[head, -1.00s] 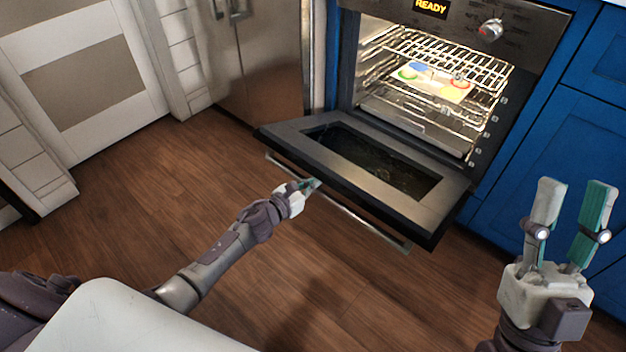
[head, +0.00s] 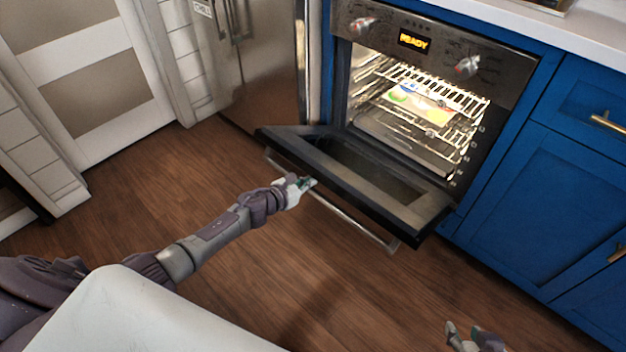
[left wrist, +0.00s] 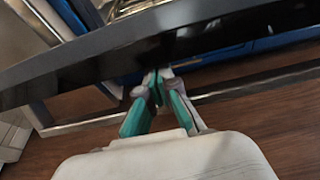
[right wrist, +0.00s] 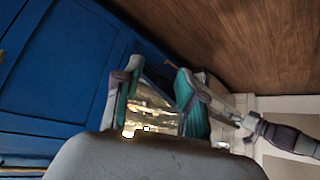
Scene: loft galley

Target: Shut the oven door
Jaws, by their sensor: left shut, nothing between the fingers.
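The oven door (head: 420,208) hangs partly open in the head view, hinged at its bottom edge and tilted upward from level. Its long bar handle (head: 350,220) runs along the outer side. My left gripper (head: 310,182) is shut and empty, with its fingertips at the door's outer edge near the handle. In the left wrist view, the fingertips (left wrist: 160,74) meet the underside of the dark door edge (left wrist: 90,70); exact contact is hard to tell. My right gripper (head: 474,336) is low at the bottom of the head view. Its spread fingers show in the right wrist view (right wrist: 155,75).
Inside the lit oven are wire racks (head: 430,85) and a colourful flat item (head: 420,102). Blue cabinets (head: 530,190) stand to the right, a steel fridge (head: 265,70) to the left. The wooden floor (head: 300,280) before the door is clear.

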